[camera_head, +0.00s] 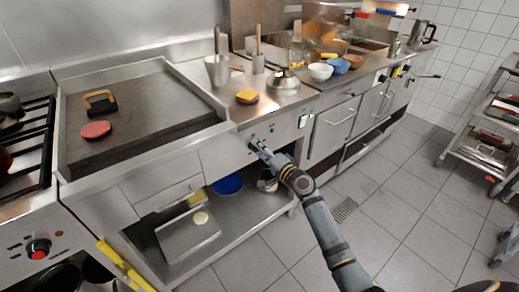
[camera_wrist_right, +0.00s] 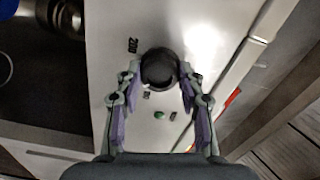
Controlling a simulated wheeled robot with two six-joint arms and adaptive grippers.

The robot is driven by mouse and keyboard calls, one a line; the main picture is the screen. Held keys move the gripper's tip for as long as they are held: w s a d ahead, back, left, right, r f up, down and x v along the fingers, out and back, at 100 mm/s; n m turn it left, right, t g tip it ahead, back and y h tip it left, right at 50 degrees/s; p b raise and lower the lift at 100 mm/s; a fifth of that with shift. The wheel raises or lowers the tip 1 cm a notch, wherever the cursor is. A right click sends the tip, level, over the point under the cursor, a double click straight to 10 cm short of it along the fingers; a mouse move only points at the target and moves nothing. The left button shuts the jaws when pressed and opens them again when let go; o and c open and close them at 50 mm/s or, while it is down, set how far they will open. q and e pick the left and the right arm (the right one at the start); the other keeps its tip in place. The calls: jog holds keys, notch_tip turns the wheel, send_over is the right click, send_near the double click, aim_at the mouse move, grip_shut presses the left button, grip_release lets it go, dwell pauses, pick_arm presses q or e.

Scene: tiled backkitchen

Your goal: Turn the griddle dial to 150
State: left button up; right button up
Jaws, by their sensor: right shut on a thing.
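The griddle dial (camera_wrist_right: 159,68) is a dark round knob on a light metal panel. In the right wrist view it sits between the fingertips of my right gripper (camera_wrist_right: 160,80), which is shut on it. A "200" mark (camera_wrist_right: 132,45) shows beside the dial; other marks around it are partly hidden or too small to read. A small green light (camera_wrist_right: 158,115) is near the dial. In the head view my right gripper (camera_head: 256,146) reaches the front panel (camera_head: 225,158), and the dial is mostly hidden there. I cannot read the dial's pointer. My left gripper is not in view.
The griddle plate (camera_head: 150,105) carries a red patty (camera_head: 96,129) and a press (camera_head: 100,101). A stove with a red knob (camera_head: 39,249) stands at the left.

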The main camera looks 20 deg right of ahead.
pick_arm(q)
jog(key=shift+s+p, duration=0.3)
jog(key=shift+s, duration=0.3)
pick_arm(e)
jog(key=shift+m, duration=1.7)
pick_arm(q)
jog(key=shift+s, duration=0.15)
pick_arm(e)
jog(key=o, duration=1.2)
jog(key=v, duration=1.2)
